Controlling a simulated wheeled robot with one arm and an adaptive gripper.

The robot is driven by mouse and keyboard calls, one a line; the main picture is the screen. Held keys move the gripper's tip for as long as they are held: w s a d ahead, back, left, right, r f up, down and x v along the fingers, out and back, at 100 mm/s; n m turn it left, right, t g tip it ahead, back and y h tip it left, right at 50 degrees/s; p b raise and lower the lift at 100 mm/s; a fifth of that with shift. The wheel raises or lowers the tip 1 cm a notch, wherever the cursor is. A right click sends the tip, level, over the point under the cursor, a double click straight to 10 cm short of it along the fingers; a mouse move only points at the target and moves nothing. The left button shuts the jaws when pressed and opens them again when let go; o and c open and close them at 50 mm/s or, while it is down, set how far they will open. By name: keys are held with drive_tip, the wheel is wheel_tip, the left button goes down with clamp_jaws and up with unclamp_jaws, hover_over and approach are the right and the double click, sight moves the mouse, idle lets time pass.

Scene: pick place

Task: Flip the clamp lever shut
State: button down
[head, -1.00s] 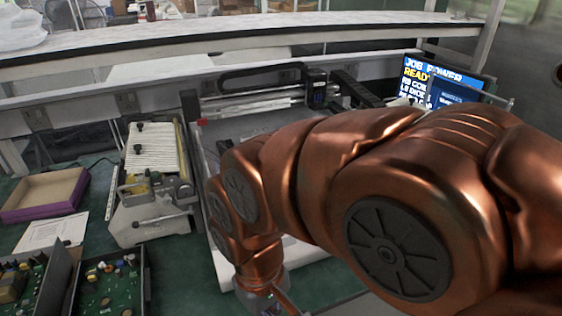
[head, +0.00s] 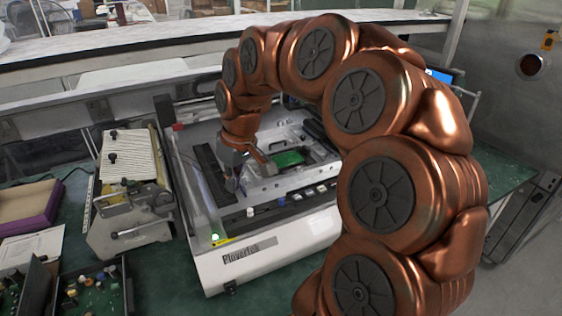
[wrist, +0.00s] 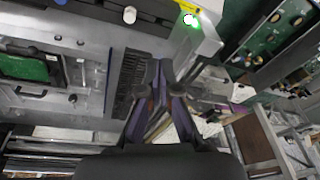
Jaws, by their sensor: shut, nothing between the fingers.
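The white PloverTek machine (head: 265,265) stands in the middle of the head view with its bed exposed. A green circuit board (head: 288,159) sits in a metal fixture on the bed; the board also shows at the left of the wrist view (wrist: 24,68). I cannot single out the clamp lever with certainty; black-knobbed metal parts surround the board. My gripper (head: 232,186) points down over the left part of the bed, left of the board. In the wrist view my gripper (wrist: 160,68) is shut and empty beside a black toothed strip (wrist: 130,82).
A device with metal levers (head: 130,222) stands left of the machine. Farther left are a purple-sided box (head: 30,207) and a tray of electronic parts (head: 92,290). A green light (head: 215,237) glows at the machine's front left corner. A raised shelf (head: 150,50) runs behind.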

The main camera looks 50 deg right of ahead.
drive_tip(key=w+d+m+t, duration=0.1)
drive_tip(key=w+d, duration=0.2)
drive_tip(key=d, duration=0.7)
drive_tip(key=m+h, duration=0.1)
hover_over(293, 170)
drive_tip(key=a, duration=0.2)
drive_tip(key=shift+s+a+r+t, duration=0.15)
drive_tip(key=shift+s+a+t, duration=0.15)
drive_tip(key=shift+t, duration=0.1)
drive_tip(key=shift+p, duration=0.3)
drive_tip(key=p+x, duration=0.3)
drive_tip(key=x, duration=0.7)
drive_tip(key=shift+d, duration=0.15)
